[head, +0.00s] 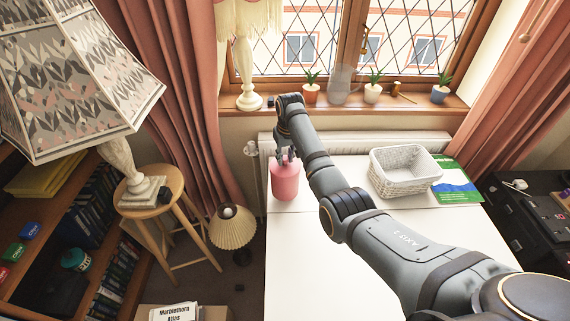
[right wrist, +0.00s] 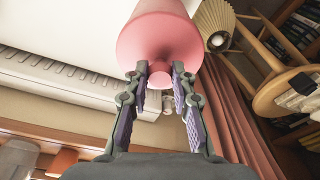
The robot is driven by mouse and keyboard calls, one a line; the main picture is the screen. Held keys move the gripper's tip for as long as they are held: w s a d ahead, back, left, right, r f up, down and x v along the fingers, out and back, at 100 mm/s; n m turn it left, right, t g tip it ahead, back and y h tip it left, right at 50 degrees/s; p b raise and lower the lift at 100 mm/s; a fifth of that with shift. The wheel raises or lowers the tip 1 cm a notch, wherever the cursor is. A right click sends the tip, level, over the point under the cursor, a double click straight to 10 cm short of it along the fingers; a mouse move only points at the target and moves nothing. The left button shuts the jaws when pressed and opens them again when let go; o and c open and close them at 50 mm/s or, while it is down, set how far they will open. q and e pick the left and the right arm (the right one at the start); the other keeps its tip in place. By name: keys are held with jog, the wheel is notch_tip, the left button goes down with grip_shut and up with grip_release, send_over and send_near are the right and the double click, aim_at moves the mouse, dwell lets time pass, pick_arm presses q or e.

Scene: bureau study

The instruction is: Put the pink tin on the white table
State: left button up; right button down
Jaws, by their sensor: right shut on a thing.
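The pink tin (head: 285,183) is upright at the far left part of the white table (head: 330,255), beside the table's left edge. My right gripper (head: 287,158) comes down on it from above and is shut on the knob at its top. The right wrist view shows the fingers (right wrist: 160,75) on either side of the knob, with the tin's pink body (right wrist: 158,30) beyond them. I cannot tell whether the tin's base touches the table top. My left gripper is not in view.
A white basket (head: 405,190) and a green booklet (head: 457,184) lie at the table's far right. A radiator (head: 400,143) and a windowsill with several pots are behind. A small lamp (head: 232,228) stands left of the table. The table's near middle is clear.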

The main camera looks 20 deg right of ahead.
aim_at(285, 164)
jog(key=shift+w+f, duration=0.25)
jog(key=shift+f, duration=0.05)
jog(key=shift+f+p, duration=0.35)
jog(key=shift+f, duration=1.15)
jog(key=shift+f, duration=0.2)
jog(key=c, duration=1.1)
grip_release()
jog(key=r, duration=0.4)
jog(key=s+r, duration=0.1)
jog(key=r, duration=0.7)
jog(key=shift+s+d+r, duration=0.15)
jog(key=shift+s, duration=0.25)
